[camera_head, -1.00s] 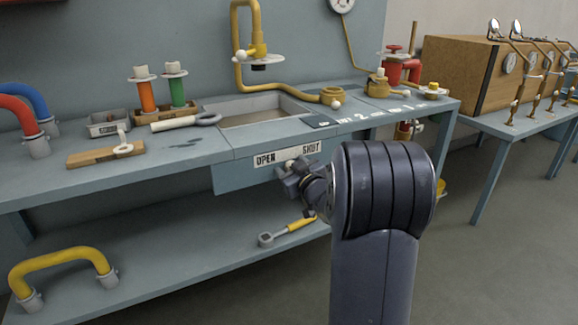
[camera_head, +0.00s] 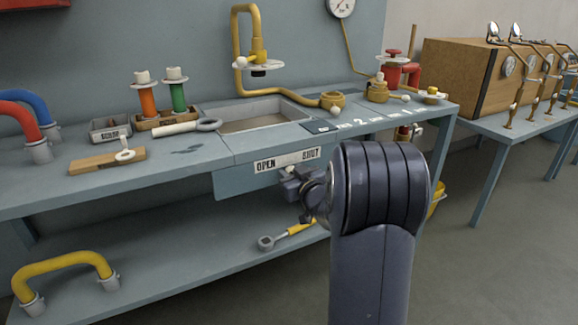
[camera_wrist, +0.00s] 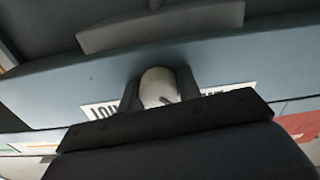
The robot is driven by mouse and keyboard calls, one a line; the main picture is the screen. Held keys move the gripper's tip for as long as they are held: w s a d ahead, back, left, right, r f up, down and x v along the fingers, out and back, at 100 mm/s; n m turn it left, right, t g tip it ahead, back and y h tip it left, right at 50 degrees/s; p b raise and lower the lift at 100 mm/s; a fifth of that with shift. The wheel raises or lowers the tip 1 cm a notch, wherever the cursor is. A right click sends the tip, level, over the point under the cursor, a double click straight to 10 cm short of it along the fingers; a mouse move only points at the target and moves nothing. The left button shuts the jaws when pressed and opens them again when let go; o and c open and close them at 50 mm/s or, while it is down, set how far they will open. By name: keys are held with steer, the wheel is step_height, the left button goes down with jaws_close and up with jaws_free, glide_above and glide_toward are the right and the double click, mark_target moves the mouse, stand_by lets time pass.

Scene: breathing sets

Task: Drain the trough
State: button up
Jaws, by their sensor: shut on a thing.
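The trough (camera_head: 246,108) is a grey rectangular basin set into the bench top. I cannot tell the liquid level in it. A white plate marked OPEN and SHUT (camera_head: 287,160) is on the bench front below the trough. My gripper (camera_head: 294,174) is at the bench front, just under the plate towards the SHUT side. In the wrist view, my gripper (camera_wrist: 158,90) is shut on a rounded white knob (camera_wrist: 158,84). The knob covers the middle of the plate (camera_wrist: 100,111) there. In the head view the knob is mostly hidden by the gripper.
A brass swan-neck pipe (camera_head: 241,50) stands behind the trough. A white-handled ring tool (camera_head: 180,128) lies at its left. Orange and green columns (camera_head: 178,92) stand further back. A yellow-handled wrench (camera_head: 295,231) lies on the lower shelf. Floor at right is clear.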

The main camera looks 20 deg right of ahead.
steer(key=shift+r+m+p, duration=0.2)
steer(key=shift+m+p, duration=0.65)
steer(key=shift+m, duration=0.15)
steer(key=shift+f+m, duration=0.2)
steer(key=shift+m, duration=0.5)
steer(key=o, duration=1)
steer(key=s, duration=0.3)
steer(key=s+p, duration=0.1)
steer(key=s, duration=0.3)
steer(key=s+p, duration=0.1)
steer(key=s, duration=0.2)
steer(key=shift+s+d, duration=0.25)
steer(key=shift+s, duration=0.15)
